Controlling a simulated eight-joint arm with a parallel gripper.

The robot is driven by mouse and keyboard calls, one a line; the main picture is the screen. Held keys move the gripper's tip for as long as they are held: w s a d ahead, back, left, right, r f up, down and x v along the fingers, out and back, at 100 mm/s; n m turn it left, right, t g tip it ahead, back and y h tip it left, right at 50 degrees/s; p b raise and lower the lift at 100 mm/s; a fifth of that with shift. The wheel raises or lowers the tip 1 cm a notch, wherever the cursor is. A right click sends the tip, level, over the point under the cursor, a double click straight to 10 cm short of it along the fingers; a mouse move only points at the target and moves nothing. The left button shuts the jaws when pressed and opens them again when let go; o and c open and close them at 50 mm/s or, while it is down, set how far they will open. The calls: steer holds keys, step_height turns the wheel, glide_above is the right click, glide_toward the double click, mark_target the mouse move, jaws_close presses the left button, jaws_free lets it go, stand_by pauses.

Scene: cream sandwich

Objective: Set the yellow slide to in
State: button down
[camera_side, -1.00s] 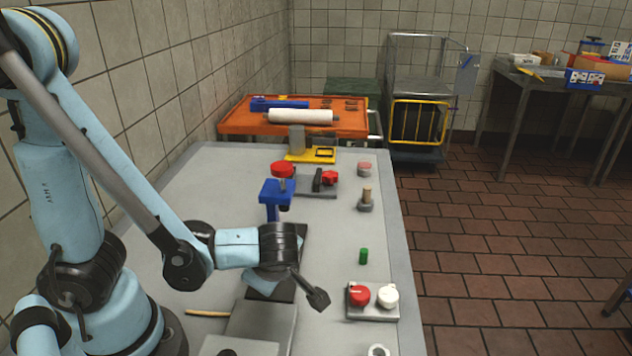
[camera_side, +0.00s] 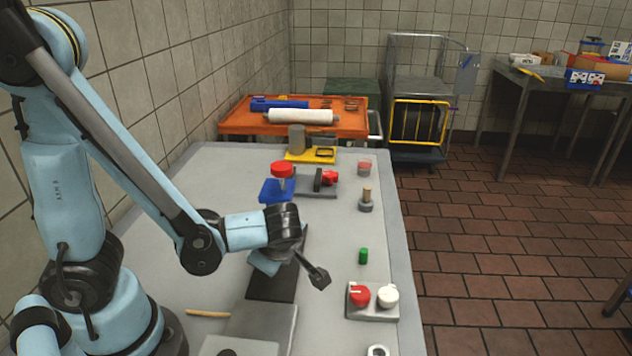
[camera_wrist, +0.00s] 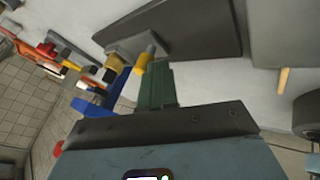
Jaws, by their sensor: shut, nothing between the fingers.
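A yellow-orange knob (camera_wrist: 144,60) stands by a grey block on a dark plate in the wrist view. I take it for part of the yellow slide, but its position along its travel cannot be made out. My gripper (camera_wrist: 153,68) has green fingers, shut and empty, with tips close to the knob; I cannot tell if they touch. In the side view my wrist hangs over the dark plate (camera_side: 270,284), hiding the knob and the fingertips. A separate yellow plate (camera_side: 297,157) with a grey cylinder lies at the table's far end.
A blue stand (camera_side: 272,192) with a red knob is just behind my wrist. To the right are a green cylinder (camera_side: 364,256), a block with red and white knobs (camera_side: 372,312) and a wooden peg (camera_side: 367,195). A wooden stick (camera_side: 207,314) lies front left.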

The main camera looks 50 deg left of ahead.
steer(key=s+d, duration=0.2)
steer(key=s, duration=0.1)
steer(key=shift+s+d+r, duration=0.1)
steer(key=shift+d+r, duration=0.05)
steer(key=shift+r, duration=0.05)
steer(key=v, duration=0.9)
steer(key=w+a+r+m+t+h, duration=0.1)
steer(key=w+a+m+t+h, duration=0.1)
steer(key=m, duration=0.9)
steer(key=w+a+r+m+t+h, duration=0.1)
steer(key=w+a+m+h, duration=0.3)
steer(key=m, duration=0.7)
steer(key=shift+w+r+m+t+h, duration=0.15)
steer(key=shift+w+m+t+h, duration=0.35)
steer(key=shift+t, duration=0.3)
steer(key=shift+w, duration=0.1)
